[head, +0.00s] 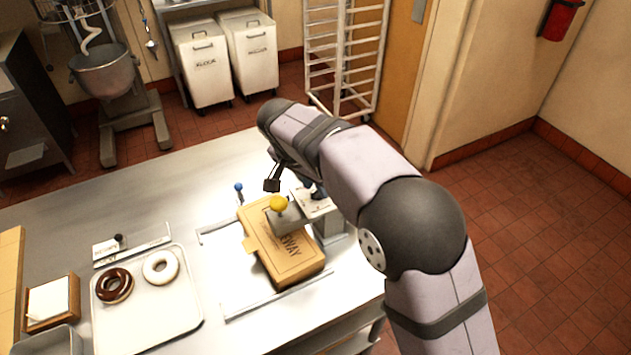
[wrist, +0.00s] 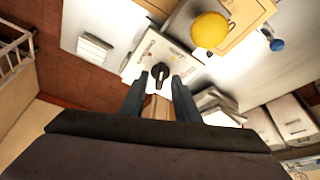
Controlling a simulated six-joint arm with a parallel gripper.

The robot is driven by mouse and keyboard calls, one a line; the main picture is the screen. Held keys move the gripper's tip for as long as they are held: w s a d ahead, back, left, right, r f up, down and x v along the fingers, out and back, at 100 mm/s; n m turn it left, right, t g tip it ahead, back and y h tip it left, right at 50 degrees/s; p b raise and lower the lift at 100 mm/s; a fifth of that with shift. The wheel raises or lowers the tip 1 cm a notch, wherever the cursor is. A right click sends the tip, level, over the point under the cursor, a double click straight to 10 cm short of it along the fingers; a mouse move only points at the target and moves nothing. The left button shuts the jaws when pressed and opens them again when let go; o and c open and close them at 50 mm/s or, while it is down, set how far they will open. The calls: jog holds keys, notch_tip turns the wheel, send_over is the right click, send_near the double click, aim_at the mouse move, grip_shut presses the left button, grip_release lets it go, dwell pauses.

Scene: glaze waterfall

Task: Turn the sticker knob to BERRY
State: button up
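The sticker knob (wrist: 160,72) is a small dark knob on a white dial plate (wrist: 138,66) in the wrist view. Its pointer runs roughly along the picture's up-down line. Small labels surround it, too small to read, so I cannot tell which setting it points to. My gripper (wrist: 158,86) is open, its two dark fingers on either side of the knob's near end, with gaps showing. Whether it touches the knob is unclear. In the head view, the white plate (head: 313,204) is partly hidden by my arm, and the knob cannot be made out.
A yellow ball (head: 279,203) stands by the plate, above a brown box (head: 283,250). A blue ball handle (head: 239,187) is farther left. A tray (head: 150,321) with a chocolate and a white doughnut lies at left. The table's right edge is close.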

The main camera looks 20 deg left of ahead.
jog(key=shift+w+f, duration=0.1)
jog(key=shift+f, duration=0.15)
grip_shut()
